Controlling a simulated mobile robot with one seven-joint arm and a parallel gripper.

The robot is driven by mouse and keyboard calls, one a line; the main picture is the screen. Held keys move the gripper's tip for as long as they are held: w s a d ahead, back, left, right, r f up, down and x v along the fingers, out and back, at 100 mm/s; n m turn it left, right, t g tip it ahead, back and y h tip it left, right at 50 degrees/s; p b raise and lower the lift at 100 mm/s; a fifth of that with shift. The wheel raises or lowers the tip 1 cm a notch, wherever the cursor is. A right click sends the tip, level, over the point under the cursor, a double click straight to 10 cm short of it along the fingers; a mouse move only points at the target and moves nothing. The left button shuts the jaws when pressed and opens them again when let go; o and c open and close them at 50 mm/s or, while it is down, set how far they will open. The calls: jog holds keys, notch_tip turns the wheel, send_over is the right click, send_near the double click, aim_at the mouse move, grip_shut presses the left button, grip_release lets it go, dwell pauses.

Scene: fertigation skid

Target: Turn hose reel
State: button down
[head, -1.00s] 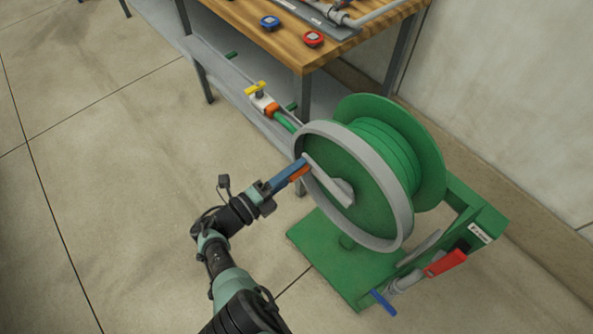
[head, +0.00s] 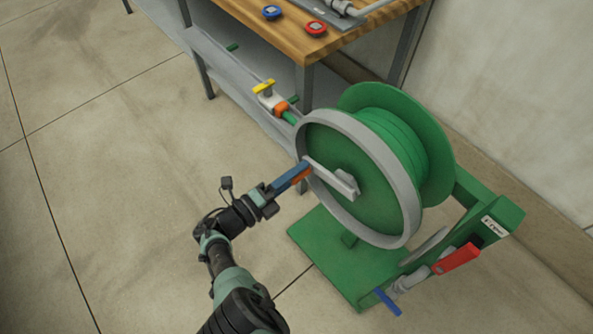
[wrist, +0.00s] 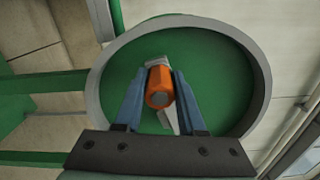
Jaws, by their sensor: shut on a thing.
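The green hose reel (head: 338,150) stands on a green base, with a grey rim (head: 391,188) around its near face and green hose (head: 405,150) wound behind. A light grey crank arm (head: 330,178) runs from the hub to the upper left, ending in an orange handle (head: 298,178). My gripper (head: 303,172) is shut on this handle at the left edge of the reel. In the wrist view the orange handle (wrist: 160,88) sits between the two blue fingers, with the reel's green disc behind it. Part of the handle is hidden by the fingers.
A wood-topped bench (head: 300,45) stands behind, with a blue and a red round item on it. A yellow-handled valve (head: 265,88) is near its lower shelf. The floor at left is clear.

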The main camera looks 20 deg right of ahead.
jog(key=c, duration=0.5)
grip_release()
jog(key=shift+c, duration=0.2)
jog(key=v, duration=1.3)
